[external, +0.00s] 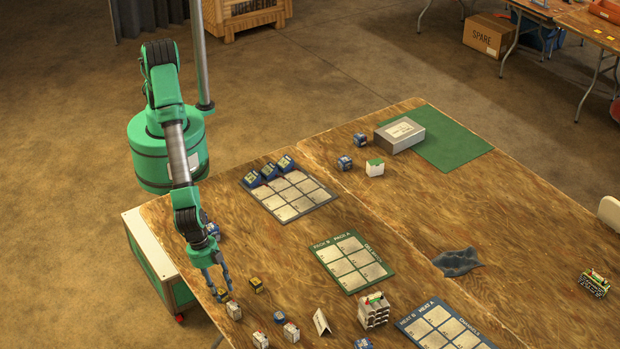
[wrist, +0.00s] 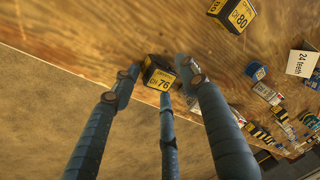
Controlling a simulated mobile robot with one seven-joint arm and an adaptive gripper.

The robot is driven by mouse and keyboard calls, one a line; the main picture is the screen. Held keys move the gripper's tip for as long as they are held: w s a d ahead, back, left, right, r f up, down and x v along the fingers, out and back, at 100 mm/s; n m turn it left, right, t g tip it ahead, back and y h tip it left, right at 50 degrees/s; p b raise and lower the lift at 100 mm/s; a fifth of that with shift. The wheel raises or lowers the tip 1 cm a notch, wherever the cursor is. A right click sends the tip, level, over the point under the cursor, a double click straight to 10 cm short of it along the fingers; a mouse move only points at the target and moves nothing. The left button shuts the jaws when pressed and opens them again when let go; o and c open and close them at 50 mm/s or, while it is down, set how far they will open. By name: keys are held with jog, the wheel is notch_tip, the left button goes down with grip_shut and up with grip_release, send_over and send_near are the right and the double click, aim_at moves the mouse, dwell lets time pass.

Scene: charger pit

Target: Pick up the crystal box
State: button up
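A small black-and-yellow crystal box marked "CH 76" (wrist: 158,78) sits near the table's edge. In the external view this box (external: 223,297) is partly hidden by the fingers. A second box of the same kind, marked "CH 80" (wrist: 234,16), stands apart from it; in the external view that box (external: 256,285) is to the right. My gripper (external: 217,290) points down over the CH 76 box. In the wrist view my gripper's (wrist: 160,80) fingers are spread around that box, with nothing lifted. Whether a fingertip touches it I cannot tell.
Small white-sided boxes (external: 234,310) stand on the table to the right of the gripper. A folded white card (external: 321,321) and a green-edged panel (external: 352,262) lie farther right. The table edge is close on the left.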

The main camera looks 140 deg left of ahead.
aim_at(222, 290)
jog(key=c, duration=0.6)
jog(key=shift+r, duration=0.1)
jog(key=shift+r, duration=0.55)
jog(key=v, duration=0.1)
jog(key=p+v, duration=0.1)
jog(key=shift+s+a+r, duration=0.1)
jog(key=shift+a+r, duration=0.1)
jog(key=shift+r, duration=0.1)
jog(key=s+a, duration=0.1)
jog(key=s, duration=0.4)
jog(key=s+a+p, duration=0.1)
jog(key=s, duration=0.4)
jog(key=s+a+r, duration=0.1)
jog(key=s, duration=0.4)
jog(key=shift+a+r+p, duration=0.1)
jog(key=shift+a+p, duration=0.1)
jog(key=shift+p, duration=0.15)
